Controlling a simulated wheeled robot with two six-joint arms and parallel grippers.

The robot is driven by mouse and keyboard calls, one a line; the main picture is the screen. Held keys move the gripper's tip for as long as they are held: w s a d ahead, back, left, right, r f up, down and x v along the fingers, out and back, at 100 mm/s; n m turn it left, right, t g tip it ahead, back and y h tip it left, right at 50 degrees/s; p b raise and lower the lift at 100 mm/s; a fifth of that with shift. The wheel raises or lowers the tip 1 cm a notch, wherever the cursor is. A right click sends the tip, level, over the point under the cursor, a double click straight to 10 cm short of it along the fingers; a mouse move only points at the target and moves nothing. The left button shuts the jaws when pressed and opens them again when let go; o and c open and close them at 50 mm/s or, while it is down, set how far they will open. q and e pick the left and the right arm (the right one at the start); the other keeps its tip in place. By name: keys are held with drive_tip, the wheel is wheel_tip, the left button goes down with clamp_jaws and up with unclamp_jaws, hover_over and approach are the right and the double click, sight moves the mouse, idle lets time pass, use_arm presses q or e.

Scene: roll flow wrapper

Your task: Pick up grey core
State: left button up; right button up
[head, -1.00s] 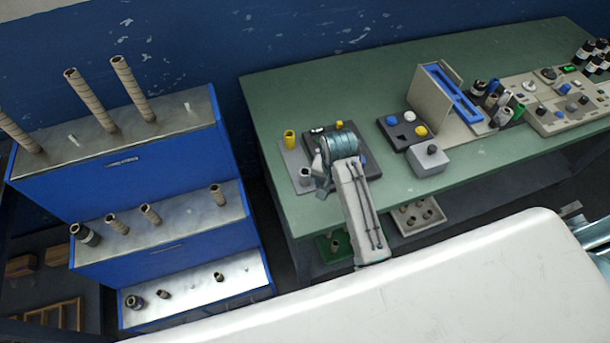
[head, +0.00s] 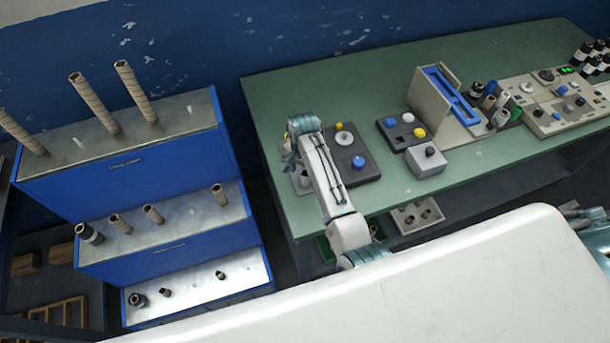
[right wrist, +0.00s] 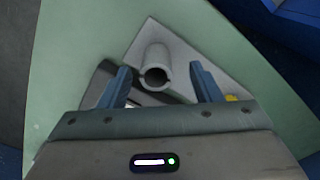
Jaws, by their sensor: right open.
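The grey core (right wrist: 155,62) is a short hollow tube standing upright on a light grey plate (right wrist: 180,85) in the right wrist view. In the head view the core (head: 304,179) shows partly, just below my right gripper (head: 291,164), at the left end of the green bench. In the right wrist view the blue fingers of my right gripper (right wrist: 161,72) are open, one on each side of the core, with gaps between. Nothing is held. A bit of yellow (right wrist: 232,98) shows beside the right finger.
A dark pad (head: 369,173) with a blue knob lies right of my arm on the green bench (head: 360,90). A grey box (head: 426,162) and a beige holder stand further right. A blue stepped rack (head: 190,165) with several cores stands left.

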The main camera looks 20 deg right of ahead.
drive_tip(key=f, duration=0.2)
drive_tip(key=f+p, duration=0.1)
drive_tip(key=shift+s+d+f, duration=0.1)
drive_tip(key=shift+s+d, duration=0.05)
drive_tip(key=shift+d, duration=0.1)
drive_tip(key=shift+f, duration=0.4)
drive_tip(key=shift+c, duration=0.2)
drive_tip(key=c, duration=1)
drive_tip(key=shift+r, duration=0.1)
